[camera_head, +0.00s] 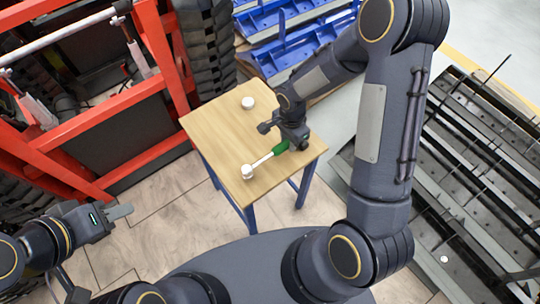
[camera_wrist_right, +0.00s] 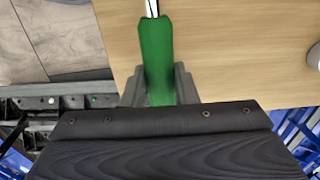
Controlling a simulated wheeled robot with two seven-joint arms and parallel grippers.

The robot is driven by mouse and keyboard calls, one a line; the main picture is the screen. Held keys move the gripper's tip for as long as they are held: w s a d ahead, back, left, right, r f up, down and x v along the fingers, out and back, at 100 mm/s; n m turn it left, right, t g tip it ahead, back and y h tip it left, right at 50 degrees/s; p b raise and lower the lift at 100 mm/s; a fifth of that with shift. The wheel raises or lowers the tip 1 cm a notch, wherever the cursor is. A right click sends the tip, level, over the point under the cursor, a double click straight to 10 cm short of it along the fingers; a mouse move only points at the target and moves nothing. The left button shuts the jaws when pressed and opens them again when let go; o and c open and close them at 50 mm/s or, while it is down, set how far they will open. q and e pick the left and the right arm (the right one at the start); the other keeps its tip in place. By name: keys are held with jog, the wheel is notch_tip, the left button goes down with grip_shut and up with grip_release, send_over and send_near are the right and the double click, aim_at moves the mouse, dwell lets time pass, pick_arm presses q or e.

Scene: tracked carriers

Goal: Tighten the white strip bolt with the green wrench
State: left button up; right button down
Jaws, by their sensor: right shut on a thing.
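The wrench has a green handle (camera_head: 281,147), a pale shaft and a white rounded head (camera_head: 247,171) over the wooden table. My right gripper (camera_head: 288,142) is shut on the green handle; in the right wrist view the handle (camera_wrist_right: 156,60) sits between its grey fingers (camera_wrist_right: 158,88). I cannot tell whether the wrench touches the table. My left gripper (camera_head: 122,212) is apart from the table at the lower left; its finger gap is unclear. A small white dot (camera_head: 443,259), possibly a bolt, shows on the metal rack at right; I cannot tell if it is the white strip bolt.
A white cylinder (camera_head: 248,102) stands at the back of the wooden table (camera_head: 215,125). A red frame machine (camera_head: 110,110) with a white bar stands left. Blue racks (camera_head: 290,50) are behind; dark metal racks (camera_head: 470,180) fill the right. Floor is free left of the table.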

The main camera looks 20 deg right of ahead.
jog(key=shift+r+p, duration=1.8)
jog(key=shift+r, duration=1.4)
notch_tip(320, 180, up, 8)
jog(key=p, duration=0.6)
jog(key=s+b, duration=0.3)
jog(key=s, duration=1.7)
jog(key=shift+s, duration=0.15)
